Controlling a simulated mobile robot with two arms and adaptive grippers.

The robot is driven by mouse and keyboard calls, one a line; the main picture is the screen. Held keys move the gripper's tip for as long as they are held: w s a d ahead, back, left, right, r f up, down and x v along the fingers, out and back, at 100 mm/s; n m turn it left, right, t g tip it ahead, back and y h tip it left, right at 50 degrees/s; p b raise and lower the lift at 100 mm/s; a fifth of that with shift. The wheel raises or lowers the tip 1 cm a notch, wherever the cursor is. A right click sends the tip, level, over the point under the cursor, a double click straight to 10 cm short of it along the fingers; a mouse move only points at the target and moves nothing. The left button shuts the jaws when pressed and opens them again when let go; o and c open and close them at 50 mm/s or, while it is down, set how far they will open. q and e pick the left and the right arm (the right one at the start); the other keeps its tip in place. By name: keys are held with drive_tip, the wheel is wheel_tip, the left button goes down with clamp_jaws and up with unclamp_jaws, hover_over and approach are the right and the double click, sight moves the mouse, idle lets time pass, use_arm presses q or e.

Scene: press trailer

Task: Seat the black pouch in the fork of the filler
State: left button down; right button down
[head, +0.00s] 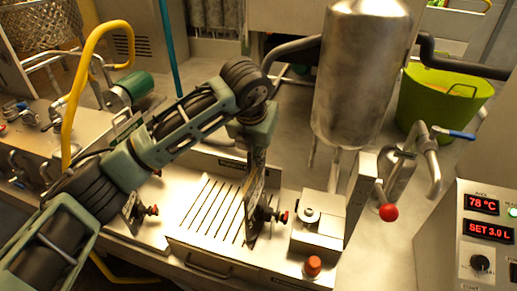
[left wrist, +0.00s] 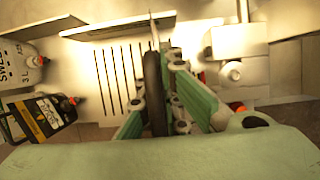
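My left gripper (head: 257,145) points down over the slotted drain tray (head: 205,208). It is shut on a black pouch (head: 254,200), held upright and seen nearly edge-on; its label cannot be read. The pouch's dark spout with a red tip points right, towards the filler. In the left wrist view the pouch (left wrist: 154,85) is a thin dark strip between the fingers. The filler (head: 318,230) is a metal block just right of the pouch, with a small gap apparent between them. Its fork cannot be clearly made out. My right gripper is out of view.
Other pouches stand at left, a white one (left wrist: 22,68) and a dark one with a yellow label (left wrist: 38,118). A steel tank (head: 362,80) rises behind the filler. A red-knobbed lever (head: 388,212) and a control panel (head: 487,232) are at right.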

use_arm(q)
drive_tip(key=shift+f+b, duration=0.45)
drive_tip(key=shift+f, duration=0.05)
drive_tip(key=c, duration=1.9)
unclamp_jaws()
drive_tip(key=shift+o, duration=0.2)
